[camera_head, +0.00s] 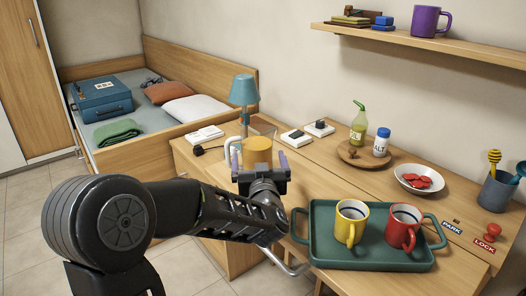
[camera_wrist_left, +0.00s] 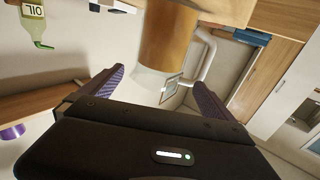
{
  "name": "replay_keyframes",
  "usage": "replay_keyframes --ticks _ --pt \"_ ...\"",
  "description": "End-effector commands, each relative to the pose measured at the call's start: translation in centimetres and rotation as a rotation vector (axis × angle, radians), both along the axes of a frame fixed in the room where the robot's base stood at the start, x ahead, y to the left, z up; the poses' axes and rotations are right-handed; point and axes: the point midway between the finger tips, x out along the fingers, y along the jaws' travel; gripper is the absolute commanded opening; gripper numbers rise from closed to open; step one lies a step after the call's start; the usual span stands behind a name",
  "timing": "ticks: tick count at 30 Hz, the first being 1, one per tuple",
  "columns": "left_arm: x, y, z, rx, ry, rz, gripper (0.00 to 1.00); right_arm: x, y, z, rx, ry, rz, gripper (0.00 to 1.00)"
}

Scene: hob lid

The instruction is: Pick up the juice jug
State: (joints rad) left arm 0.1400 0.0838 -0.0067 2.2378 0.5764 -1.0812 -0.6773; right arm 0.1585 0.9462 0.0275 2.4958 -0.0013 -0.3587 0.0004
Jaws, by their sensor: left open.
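The juice jug (camera_head: 258,146) is a clear jug with orange juice, standing upright near the left end of the wooden desk. In the left wrist view the jug (camera_wrist_left: 166,42) lies ahead of the fingers, with its pale handle (camera_wrist_left: 206,60) to the right. My left gripper (camera_head: 259,166) is in front of the jug, with its purple-padded fingers spread to either side. In the left wrist view the gripper (camera_wrist_left: 160,92) is open with nothing clamped. I cannot tell whether a finger touches the jug. My right gripper is not in view.
A blue lamp (camera_head: 243,92) stands behind the jug. A green tray (camera_head: 368,255) with a yellow mug (camera_head: 351,219) and a red mug (camera_head: 402,229) is at right. A wooden board (camera_head: 350,157) holds a green-topped bottle (camera_head: 358,126) and a white jar (camera_head: 381,143). Bare desk lies between.

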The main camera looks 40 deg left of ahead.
Motion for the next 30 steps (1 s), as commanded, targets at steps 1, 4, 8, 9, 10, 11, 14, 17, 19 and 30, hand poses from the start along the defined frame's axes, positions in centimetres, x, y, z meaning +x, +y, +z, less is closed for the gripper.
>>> replay_keyframes --ticks 1,4,8,9,10,11,14,17,19,30 --pt "0.0 0.0 0.0 0.0 0.0 0.0 1.0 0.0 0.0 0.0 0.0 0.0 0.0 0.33" --pt "0.1 0.0 0.0 -0.001 0.001 -0.001 1.0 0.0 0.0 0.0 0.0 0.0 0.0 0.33" --pt "0.8 0.6 -0.1 0.0 0.001 0.0 1.0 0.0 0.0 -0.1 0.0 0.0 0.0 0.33" --pt "1.1 0.9 -0.1 -0.001 0.001 0.0 1.0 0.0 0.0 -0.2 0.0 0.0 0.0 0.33" --pt "1.4 1.1 -0.2 -0.001 0.002 0.0 1.0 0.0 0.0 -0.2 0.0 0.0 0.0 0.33" --pt "1.6 1.3 -0.1 -0.001 0.001 0.0 1.0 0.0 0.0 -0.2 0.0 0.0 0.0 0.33" --pt "2.0 1.7 -0.1 -0.001 0.002 0.0 1.0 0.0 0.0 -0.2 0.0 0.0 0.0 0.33" --pt "2.0 1.6 -0.1 -0.001 0.002 -0.001 1.0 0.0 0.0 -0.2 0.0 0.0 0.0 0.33" --pt "2.0 1.6 -0.1 -0.001 0.002 -0.001 1.0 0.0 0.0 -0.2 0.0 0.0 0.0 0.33" --pt "4.5 3.6 -0.4 0.0 0.001 0.0 1.0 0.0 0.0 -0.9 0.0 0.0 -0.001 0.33"
